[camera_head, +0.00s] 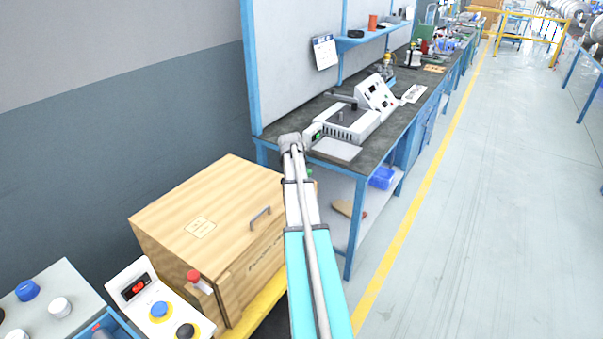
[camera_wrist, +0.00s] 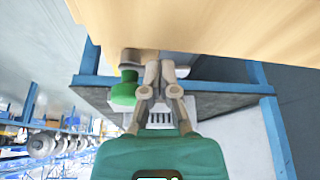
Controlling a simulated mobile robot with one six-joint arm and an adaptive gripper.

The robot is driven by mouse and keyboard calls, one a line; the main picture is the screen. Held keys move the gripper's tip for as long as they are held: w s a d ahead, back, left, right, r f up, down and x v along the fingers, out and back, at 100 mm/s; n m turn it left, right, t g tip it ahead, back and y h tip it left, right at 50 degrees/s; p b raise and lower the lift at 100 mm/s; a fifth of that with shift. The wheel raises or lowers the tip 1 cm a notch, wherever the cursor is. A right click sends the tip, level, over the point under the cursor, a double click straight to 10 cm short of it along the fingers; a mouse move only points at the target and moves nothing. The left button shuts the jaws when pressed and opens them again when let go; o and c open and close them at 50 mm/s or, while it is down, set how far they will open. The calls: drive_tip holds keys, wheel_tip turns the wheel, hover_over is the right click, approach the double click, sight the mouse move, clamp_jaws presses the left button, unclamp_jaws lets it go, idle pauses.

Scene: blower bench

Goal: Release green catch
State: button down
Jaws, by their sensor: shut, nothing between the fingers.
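The green catch (camera_wrist: 125,90) shows in the wrist view as a rounded green knob by a pale mount, just below the wooden box's edge. My gripper (camera_wrist: 160,68) is shut and empty, its fingertips close to the right of the knob in that view. I cannot tell whether they touch it. In the head view only a sliver of green (camera_head: 309,173) shows past my arm, at the box's far side. The wooden box (camera_head: 190,185) has its lid down, with a grey handle (camera_head: 260,217) on top. My gripper is hidden in the head view.
A red-knobbed catch (camera_head: 194,276) is on the box's near side. A control box (camera_head: 150,290) with buttons stands in front. A blue-framed workbench (camera_head: 348,225) with a white machine (camera_head: 345,120) stands beyond the box. Open floor (camera_head: 480,220) lies to the right.

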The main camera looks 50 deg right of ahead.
drive_tip(key=shift+a, duration=0.1)
drive_tip(key=shift+s+a, duration=0.15)
drive_tip(key=shift+a, duration=0.3)
drive_tip(key=a, duration=0.3)
drive_tip(key=shift+s, duration=0.4)
drive_tip(key=shift+a+r+p, duration=0.1)
drive_tip(key=shift+r+p, duration=0.45)
drive_tip(key=shift+r, duration=0.05)
drive_tip(key=w+p+v, duration=0.1)
drive_tip(key=p+v, duration=0.7)
drive_tip(key=shift+s+a+r, duration=0.2)
drive_tip(key=shift+s+r, duration=0.15)
drive_tip(key=shift+a, duration=0.1)
